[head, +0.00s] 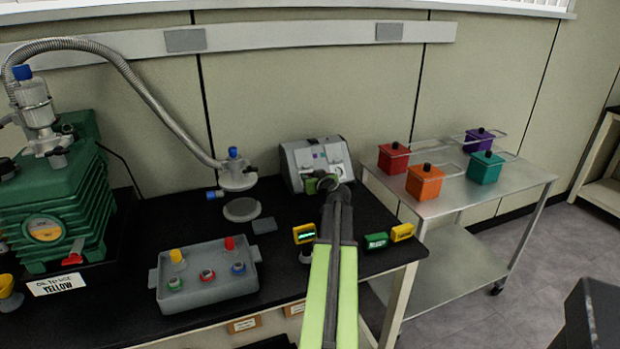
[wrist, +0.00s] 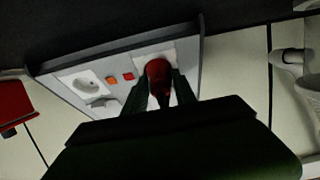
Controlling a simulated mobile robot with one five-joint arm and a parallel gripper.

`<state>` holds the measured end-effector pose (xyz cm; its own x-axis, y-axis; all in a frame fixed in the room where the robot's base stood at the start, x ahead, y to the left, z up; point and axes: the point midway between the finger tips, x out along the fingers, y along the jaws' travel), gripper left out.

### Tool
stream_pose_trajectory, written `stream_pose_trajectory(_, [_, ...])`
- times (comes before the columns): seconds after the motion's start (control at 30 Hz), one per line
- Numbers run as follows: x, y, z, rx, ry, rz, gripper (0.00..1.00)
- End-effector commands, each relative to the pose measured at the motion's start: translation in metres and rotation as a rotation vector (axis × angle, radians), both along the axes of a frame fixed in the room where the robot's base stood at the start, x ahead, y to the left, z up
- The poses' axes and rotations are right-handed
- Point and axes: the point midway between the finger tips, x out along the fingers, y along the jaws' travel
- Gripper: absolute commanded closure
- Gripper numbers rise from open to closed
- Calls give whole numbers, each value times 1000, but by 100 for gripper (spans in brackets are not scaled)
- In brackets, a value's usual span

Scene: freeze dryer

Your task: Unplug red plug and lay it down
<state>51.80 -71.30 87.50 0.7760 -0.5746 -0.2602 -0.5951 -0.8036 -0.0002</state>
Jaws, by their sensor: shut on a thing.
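The red plug (wrist: 157,70) shows in the wrist view against the white socket plate (wrist: 143,54) at one end of a grey sloped panel (wrist: 112,50). My gripper (wrist: 160,92) is shut on the plug, with one dark finger on each side. I cannot tell whether the plug is fully seated or slightly out. In the head view the grey socket box (head: 291,166) stands at the back of the black bench, and my gripper (head: 322,184) reaches its front. The plug is hidden there. A second, empty socket (wrist: 85,82) and two small red and orange switches lie beside it.
Yellow and green small boxes (head: 376,241) lie right of my arm. A steel cart (head: 450,205) with coloured boxes stands at right. A hose and flange are at left.

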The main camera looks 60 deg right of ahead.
Motion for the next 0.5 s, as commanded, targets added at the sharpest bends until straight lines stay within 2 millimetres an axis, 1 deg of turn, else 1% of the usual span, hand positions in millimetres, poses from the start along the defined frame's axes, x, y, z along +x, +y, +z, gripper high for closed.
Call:
stream_pose_trajectory(0.03, [0, 0, 0, 0, 0, 0, 94])
stream_pose_trajectory(0.07, [0, 0, 0, 0, 0, 0, 98])
stream_pose_trajectory(0.1, [0, 0, 0, 0, 0, 0, 100])
stream_pose_trajectory(0.37, [0, 0, 0, 0, 0, 0, 100])
stream_pose_trajectory(0.5, [-2, 2, 4, 0, 0, 0, 100])
